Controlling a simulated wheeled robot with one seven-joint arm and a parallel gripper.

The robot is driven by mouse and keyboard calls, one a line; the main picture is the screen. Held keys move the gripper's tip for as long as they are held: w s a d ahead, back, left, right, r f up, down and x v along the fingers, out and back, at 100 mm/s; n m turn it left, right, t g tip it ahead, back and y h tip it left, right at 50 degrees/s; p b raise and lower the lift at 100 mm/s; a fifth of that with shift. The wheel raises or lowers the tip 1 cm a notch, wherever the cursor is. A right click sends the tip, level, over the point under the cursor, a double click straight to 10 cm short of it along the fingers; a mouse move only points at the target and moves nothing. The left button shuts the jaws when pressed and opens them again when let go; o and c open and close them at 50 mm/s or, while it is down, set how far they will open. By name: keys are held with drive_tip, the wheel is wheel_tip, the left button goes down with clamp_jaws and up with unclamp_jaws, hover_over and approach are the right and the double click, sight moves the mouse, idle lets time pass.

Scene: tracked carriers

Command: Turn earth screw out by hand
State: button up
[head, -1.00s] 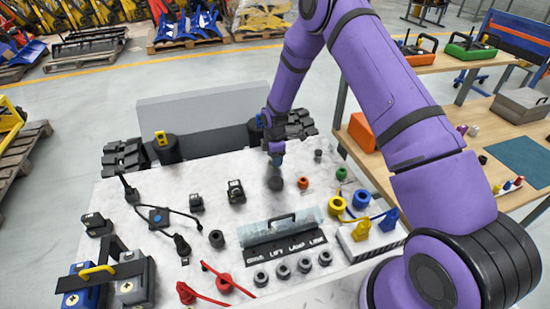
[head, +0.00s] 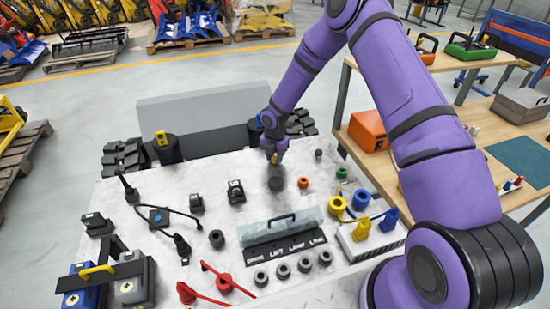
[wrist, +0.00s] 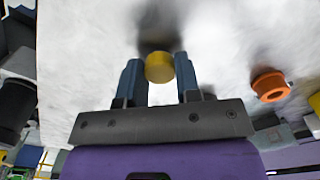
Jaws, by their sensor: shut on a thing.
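My gripper (head: 274,158) is over the white panel, pointing down above a dark round socket (head: 276,184). In the wrist view my gripper (wrist: 159,64) has its two blue-grey fingers on either side of a round yellow head (wrist: 159,68), likely the earth screw, and is shut on it. A small bit of yellow also shows between the fingertips in the head view. A dark blurred patch lies behind the yellow head in the wrist view. I cannot tell whether the screw still touches the socket, as its lower part is hidden.
An orange ring (head: 303,183) stands close right of the socket and shows in the wrist view (wrist: 270,86). Black connectors (head: 236,191), a clear-covered block (head: 281,228) and yellow and blue rings (head: 338,206) stand on the white panel (head: 130,180). A workbench (head: 440,180) is at right.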

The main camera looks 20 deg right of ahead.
drive_tip(key=n, duration=0.7)
drive_tip(key=shift+n, duration=1.4)
drive_tip(key=n, duration=0.4)
drive_tip(key=o, duration=0.8)
